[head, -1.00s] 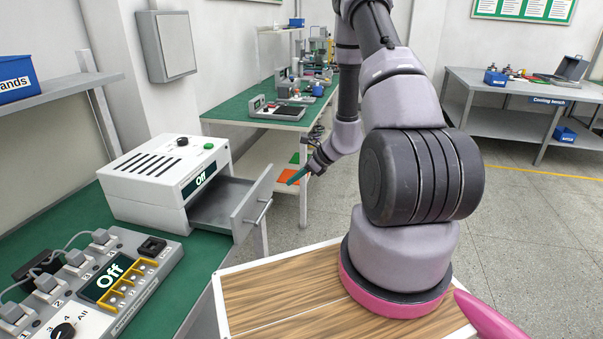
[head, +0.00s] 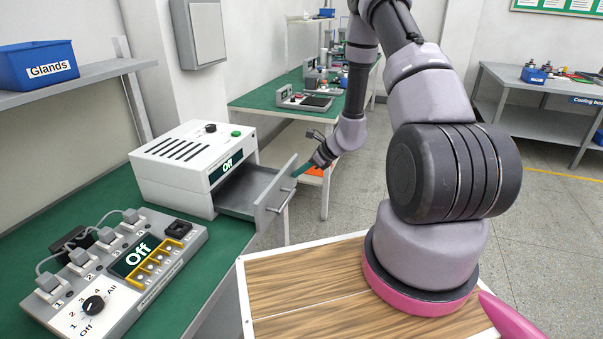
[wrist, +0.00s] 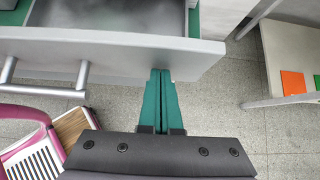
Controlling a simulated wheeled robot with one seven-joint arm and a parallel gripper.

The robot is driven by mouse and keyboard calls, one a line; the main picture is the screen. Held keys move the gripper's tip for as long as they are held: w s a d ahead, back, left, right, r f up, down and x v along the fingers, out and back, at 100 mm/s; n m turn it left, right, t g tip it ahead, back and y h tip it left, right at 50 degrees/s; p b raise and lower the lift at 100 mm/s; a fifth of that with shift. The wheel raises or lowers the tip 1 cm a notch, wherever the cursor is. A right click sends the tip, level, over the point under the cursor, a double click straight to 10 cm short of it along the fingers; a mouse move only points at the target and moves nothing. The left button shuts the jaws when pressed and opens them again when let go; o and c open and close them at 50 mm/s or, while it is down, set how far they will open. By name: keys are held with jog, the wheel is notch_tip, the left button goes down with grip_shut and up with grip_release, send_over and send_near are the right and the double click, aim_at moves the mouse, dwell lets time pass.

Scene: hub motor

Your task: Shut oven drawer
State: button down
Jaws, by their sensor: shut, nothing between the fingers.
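The oven (head: 195,165) is a white box with a slotted top, a green button and an "Off" display, on the green bench at left. Its grey drawer (head: 262,190) is pulled out, with a bar handle on its front. My gripper (head: 302,171) is shut and empty, by the drawer front's far end in the head view. In the wrist view the green fingertips (wrist: 160,75) lie together at the drawer front (wrist: 110,52), right of the handle (wrist: 45,88). They overlap its edge in the picture; I cannot tell whether they touch. The drawer inside looks empty.
A control panel (head: 120,265) with cables and an "Off" display lies on the bench in front of the oven. A blue "Glands" bin (head: 38,65) sits on a shelf at left. Another green-topped bench (head: 262,99) stands behind. Open floor (head: 345,205) lies right of the drawer.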

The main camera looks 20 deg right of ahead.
send_over(254, 183)
jog(key=w+d, duration=0.3)
jog(key=w, duration=0.1)
jog(key=shift+s+d, duration=0.15)
jog(key=shift+d, duration=0.05)
jog(key=shift+w+a+r, duration=0.1)
jog(key=shift+w+a, duration=0.1)
jog(key=shift+a, duration=0.2)
